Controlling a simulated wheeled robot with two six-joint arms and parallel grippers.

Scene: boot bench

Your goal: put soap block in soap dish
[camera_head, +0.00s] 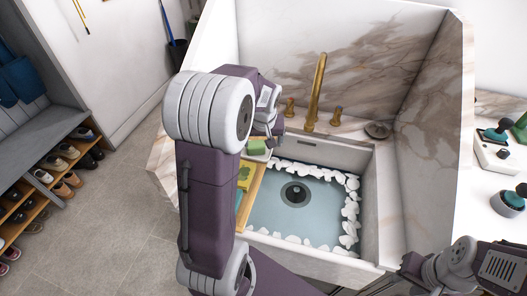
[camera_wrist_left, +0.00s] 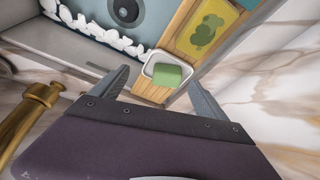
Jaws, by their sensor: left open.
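The green soap block (camera_head: 257,146) sits at the far end of a wooden board (camera_head: 250,200) along the sink's left side. In the left wrist view the soap block (camera_wrist_left: 174,75) lies in or on a shallow pale-rimmed dish (camera_wrist_left: 148,70), which looks like the soap dish, on the wood. My left gripper (camera_wrist_left: 158,77) is open and empty, its fingertips on either side of the soap in that view; I cannot tell the remaining gap. In the head view my left gripper (camera_head: 268,122) is partly hidden by its arm. My right gripper (camera_head: 398,275) is at the lower right, its jaws unclear.
A small dark round dish (camera_head: 378,130) is on the rear right ledge. Brushes and a pale box (camera_head: 492,150) stand on the right counter.

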